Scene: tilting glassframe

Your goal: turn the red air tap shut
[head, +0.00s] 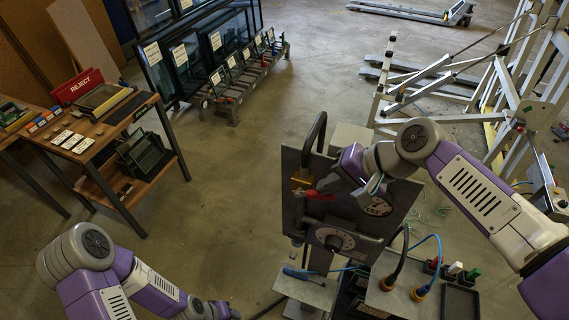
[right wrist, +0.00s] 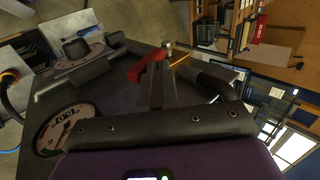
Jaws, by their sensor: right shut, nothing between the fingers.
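The red air tap (head: 318,195) is a small red lever on the dark upright panel (head: 290,215), below a brass fitting (head: 302,179). In the right wrist view the red lever (right wrist: 147,67) lies slantwise by the fingertips. My right gripper (head: 327,184) is shut and empty, its tips close beside the lever; I cannot tell whether they touch. Its fingers (right wrist: 160,60) point at the panel in the wrist view. My left gripper (head: 222,309) is low at the bottom edge, small and partly cut off, so its jaws cannot be read.
The panel carries a dial with a black knob (head: 333,242) and a round gauge (head: 378,206), partly behind my right wrist. A black hose (head: 314,135) loops above. A grey box with blue hoses (head: 420,290) stands at right. Open floor (head: 230,190) lies left.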

